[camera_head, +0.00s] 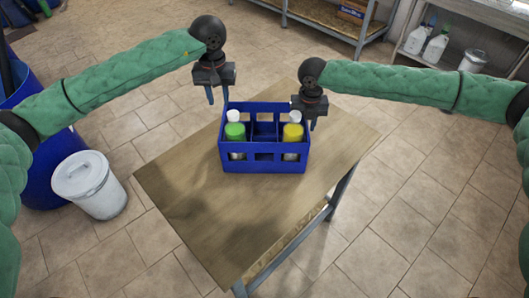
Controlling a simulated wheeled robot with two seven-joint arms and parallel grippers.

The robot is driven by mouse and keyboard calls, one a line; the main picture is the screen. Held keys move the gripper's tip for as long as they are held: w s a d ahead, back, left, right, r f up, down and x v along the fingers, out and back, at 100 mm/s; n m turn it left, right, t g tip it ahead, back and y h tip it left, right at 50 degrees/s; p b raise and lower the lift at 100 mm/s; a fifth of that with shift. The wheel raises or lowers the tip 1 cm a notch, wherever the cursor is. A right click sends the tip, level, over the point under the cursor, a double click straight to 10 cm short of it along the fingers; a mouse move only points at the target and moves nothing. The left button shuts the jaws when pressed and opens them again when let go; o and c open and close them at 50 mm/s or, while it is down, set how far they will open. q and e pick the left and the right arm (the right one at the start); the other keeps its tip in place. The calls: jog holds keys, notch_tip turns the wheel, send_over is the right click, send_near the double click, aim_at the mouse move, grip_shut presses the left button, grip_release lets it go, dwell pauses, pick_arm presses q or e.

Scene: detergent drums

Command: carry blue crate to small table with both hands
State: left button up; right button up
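The blue crate (265,166) stands upright on the small wooden table (190,210), near its far edge. It has compartments holding bottles, among them a green-topped one (235,131) and a yellow-topped one (293,132), with white-topped ones behind. My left gripper (218,97) is above and beyond the crate's far left corner, apart from it, with its two fingers spread and nothing between them. My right gripper (312,122) is at the crate's right side, overlapping its far right corner in the picture. Its fingers are seen nearly edge-on, so contact and opening are unclear.
A white lidded bucket (90,185) and blue drums (55,165) stand on the floor at left. A metal shelf (330,22) is at the back, and another with white bottles (435,46) is at back right. The tabletop's near part is bare. Tiled floor is open at right.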

notch_tip(320, 180, up, 11)
jog(key=shift+r, duration=0.1)
dwell(0.3)
dwell(0.4)
